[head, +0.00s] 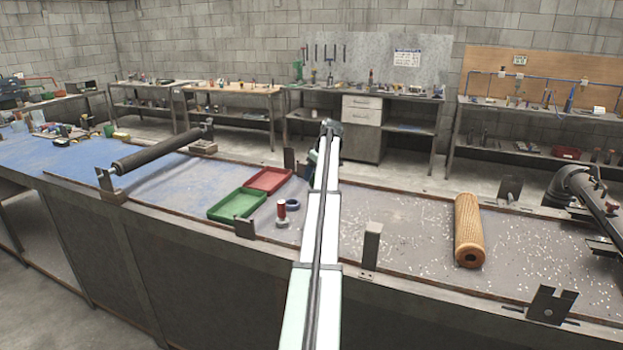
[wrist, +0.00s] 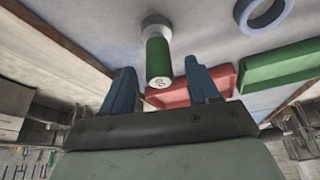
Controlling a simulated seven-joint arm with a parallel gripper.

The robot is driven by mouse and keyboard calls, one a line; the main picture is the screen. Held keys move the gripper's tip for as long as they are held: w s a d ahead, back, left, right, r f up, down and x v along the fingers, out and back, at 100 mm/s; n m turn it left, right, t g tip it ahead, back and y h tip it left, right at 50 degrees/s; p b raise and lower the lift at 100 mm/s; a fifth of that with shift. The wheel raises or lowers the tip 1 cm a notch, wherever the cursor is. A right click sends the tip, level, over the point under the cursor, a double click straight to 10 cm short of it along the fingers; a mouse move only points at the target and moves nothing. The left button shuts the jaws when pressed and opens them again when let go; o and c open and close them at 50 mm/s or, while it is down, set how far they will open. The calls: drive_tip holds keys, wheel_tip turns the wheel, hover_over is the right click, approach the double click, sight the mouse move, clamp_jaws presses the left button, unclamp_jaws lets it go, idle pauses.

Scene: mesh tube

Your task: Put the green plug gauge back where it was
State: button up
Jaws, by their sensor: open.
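The green plug gauge (wrist: 158,56) shows in the wrist view, with a pale marked end face toward the camera and a pale round part (wrist: 156,24) at its far end against the grey table. My gripper (wrist: 160,76) is open, its two blue fingers apart on either side of the gauge's near end. I cannot tell whether either finger touches it. In the head view I do not see the green gauge; my arm covers part of the table there. A red cylinder (head: 281,208) on a pale round base stands left of my arm.
A blue ring (head: 292,204) lies beside the red cylinder. A green tray (head: 237,204) and a red tray (head: 270,180) lie to its left and behind. A tan mesh tube (head: 468,230) lies to the right among pale specks. A metal post (head: 371,246) stands at the front edge.

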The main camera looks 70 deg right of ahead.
drive_tip(key=d+v, duration=0.1)
drive_tip(key=v, duration=0.8)
drive_tip(key=shift+a, duration=0.5)
